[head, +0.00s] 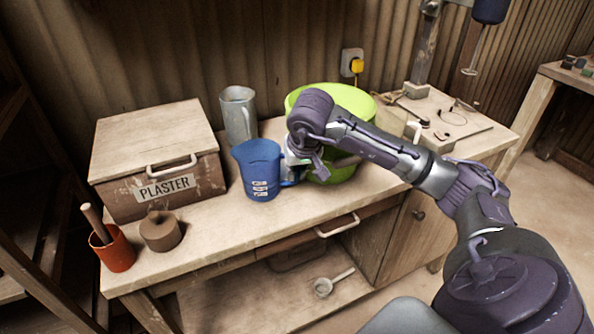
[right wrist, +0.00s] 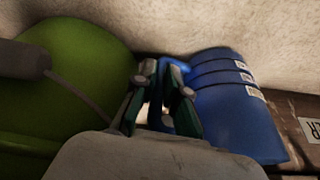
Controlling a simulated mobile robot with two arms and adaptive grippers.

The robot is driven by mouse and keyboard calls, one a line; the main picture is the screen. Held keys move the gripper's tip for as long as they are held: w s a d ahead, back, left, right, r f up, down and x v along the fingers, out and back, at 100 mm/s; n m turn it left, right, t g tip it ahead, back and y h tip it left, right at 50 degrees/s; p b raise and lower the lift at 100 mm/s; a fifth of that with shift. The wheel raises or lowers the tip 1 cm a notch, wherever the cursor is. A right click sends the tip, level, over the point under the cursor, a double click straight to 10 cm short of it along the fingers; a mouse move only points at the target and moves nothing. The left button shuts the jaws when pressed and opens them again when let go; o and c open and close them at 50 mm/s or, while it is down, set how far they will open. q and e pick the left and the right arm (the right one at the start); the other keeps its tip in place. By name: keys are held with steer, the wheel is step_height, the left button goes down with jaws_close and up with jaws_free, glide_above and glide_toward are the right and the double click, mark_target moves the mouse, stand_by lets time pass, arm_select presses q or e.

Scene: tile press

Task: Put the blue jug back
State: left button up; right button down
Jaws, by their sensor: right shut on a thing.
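The blue jug (head: 258,171) stands upright on the wooden workbench (head: 222,218), between the plaster box and the green bowl, in the head view. White labels show on its side. My right gripper (head: 296,168) is at the jug's right side, shut on its handle. In the right wrist view the jug (right wrist: 228,105) is at the right, and the fingers of my right gripper (right wrist: 168,105) close around its blue handle. Whether the jug's base touches the bench is hard to tell. My left gripper is not in view.
A grey metal jug (head: 238,116) stands behind the blue jug. The green bowl (head: 300,97) is close on the right, behind my right arm. The plaster box (head: 152,145), a brown roll (head: 161,231) and a red cup (head: 114,250) are at the left. Bench space in front is clear.

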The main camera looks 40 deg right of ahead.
steer(key=c, duration=1.2)
jaws_free()
steer(key=shift+f, duration=0.1)
steer(key=shift+r+p, duration=0.3)
steer(key=shift+s+r, duration=0.1)
steer(key=shift+r, duration=0.25)
steer(key=v, duration=1.1)
steer(key=shift+s+a+f, duration=0.1)
steer(key=shift+s, duration=0.05)
